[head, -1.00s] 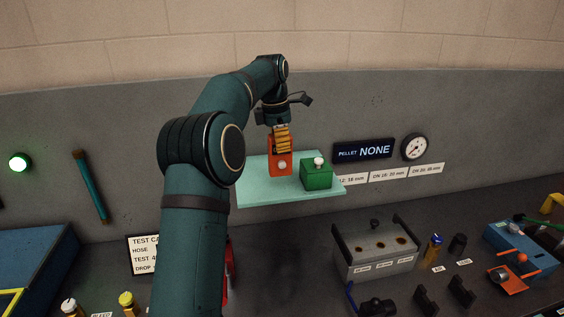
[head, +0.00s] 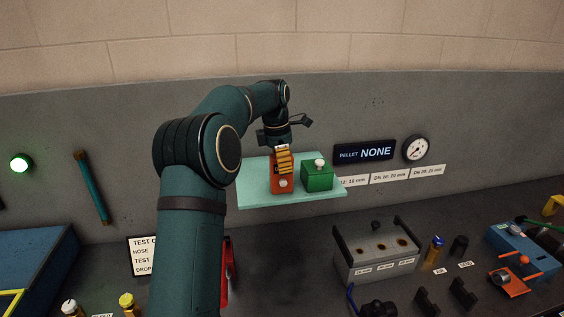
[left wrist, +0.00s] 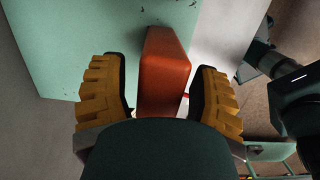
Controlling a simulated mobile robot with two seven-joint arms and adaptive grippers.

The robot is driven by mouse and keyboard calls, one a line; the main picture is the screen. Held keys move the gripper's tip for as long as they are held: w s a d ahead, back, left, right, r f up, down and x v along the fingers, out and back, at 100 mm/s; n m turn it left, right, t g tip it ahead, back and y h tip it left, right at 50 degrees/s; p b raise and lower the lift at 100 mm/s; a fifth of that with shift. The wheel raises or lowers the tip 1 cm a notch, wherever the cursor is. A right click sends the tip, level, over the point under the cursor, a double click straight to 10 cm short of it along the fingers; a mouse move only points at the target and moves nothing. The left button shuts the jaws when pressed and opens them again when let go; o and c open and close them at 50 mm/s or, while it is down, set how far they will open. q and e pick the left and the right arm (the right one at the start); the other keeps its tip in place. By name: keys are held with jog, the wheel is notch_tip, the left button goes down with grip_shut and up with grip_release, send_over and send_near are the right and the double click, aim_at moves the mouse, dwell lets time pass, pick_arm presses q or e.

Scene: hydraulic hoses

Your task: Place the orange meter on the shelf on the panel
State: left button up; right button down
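The orange meter (head: 282,186) stands on the pale green shelf (head: 254,191) on the grey panel, left of a green box with a white knob (head: 317,177). My left gripper (head: 283,162) is over the meter from above. In the left wrist view the meter (left wrist: 164,72) lies between the two yellow ribbed fingers of the gripper (left wrist: 160,88). Narrow gaps show between the dark finger pads and the meter's sides, so the fingers look open around it. The meter's far side is hidden. My right gripper is not in view.
A pellet display (head: 364,152) and a round gauge (head: 416,148) are on the panel right of the shelf. Below stand a grey block with holes (head: 375,250) and a blue device (head: 519,250). A test card (head: 143,256) stands behind my left arm.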

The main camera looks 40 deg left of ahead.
pick_arm(q)
notch_tip(320, 180, up, 12)
jog(key=s, duration=0.1)
jog(key=shift+a+r, duration=0.15)
jog(key=shift+a, duration=0.3)
dwell(0.3)
jog(key=shift+s, duration=0.1)
dwell(0.4)
